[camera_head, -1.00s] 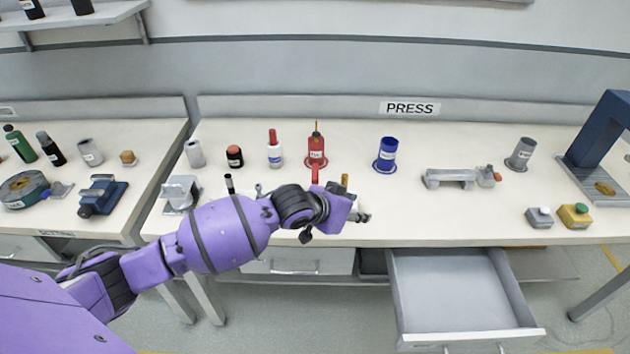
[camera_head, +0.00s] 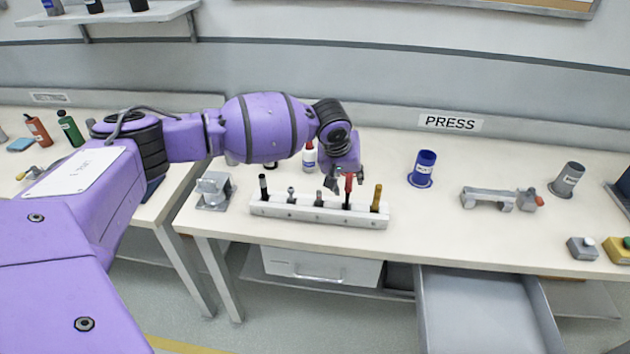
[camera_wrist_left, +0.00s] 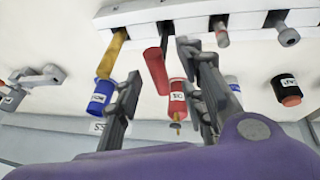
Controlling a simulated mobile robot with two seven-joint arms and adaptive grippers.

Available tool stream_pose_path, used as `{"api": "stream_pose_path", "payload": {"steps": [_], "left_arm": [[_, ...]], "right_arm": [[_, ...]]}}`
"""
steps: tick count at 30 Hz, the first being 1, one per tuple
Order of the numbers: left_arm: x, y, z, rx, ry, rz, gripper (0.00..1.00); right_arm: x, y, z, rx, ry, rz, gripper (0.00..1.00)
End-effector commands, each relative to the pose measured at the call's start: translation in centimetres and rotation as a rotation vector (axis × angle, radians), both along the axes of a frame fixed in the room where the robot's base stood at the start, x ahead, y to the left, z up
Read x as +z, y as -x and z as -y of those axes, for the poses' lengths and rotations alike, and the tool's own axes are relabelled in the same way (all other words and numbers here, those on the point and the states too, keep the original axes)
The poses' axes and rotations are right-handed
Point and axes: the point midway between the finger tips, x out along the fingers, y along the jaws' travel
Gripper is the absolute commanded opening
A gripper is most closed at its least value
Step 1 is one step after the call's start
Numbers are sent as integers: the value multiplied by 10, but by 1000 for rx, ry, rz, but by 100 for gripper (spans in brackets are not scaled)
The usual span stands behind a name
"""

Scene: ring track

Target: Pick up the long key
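A white rack (camera_head: 300,213) holds several upright tools. Among them are a black-handled one (camera_head: 263,187), metal pieces (camera_head: 291,193), a red-handled one (camera_head: 349,190) and a yellow one (camera_head: 376,199). I cannot tell which is the long key. My left gripper (camera_head: 346,180) is over the right part of the rack, at the red-handled tool. In the left wrist view its fingers (camera_wrist_left: 160,65) are apart, with the red handle (camera_wrist_left: 155,70) between them and gaps at the sides. The yellow tool (camera_wrist_left: 113,52) stands beside one finger. My right gripper is not in view.
A blue container (camera_head: 424,168) and a grey fixture (camera_head: 490,198) stand right of the rack. A grey clamp block (camera_head: 214,190) is on the left. An open drawer (camera_head: 480,305) juts out below the bench.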

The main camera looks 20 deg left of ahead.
Motion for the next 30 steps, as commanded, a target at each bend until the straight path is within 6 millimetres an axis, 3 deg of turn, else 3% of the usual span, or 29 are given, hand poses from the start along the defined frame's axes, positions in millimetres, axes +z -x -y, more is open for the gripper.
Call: {"api": "stream_pose_path", "payload": {"steps": [5, 12, 21, 30], "left_arm": [[-18, -9, 2, -1, 0, 1, 37], [-19, -11, 2, -2, 1, 4, 37], [-19, -10, 2, -2, 1, 4, 0], [-19, -10, 2, -1, 1, 4, 0]], "right_arm": [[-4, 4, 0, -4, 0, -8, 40], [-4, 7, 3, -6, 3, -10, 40], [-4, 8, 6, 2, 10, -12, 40], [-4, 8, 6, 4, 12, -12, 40]]}}
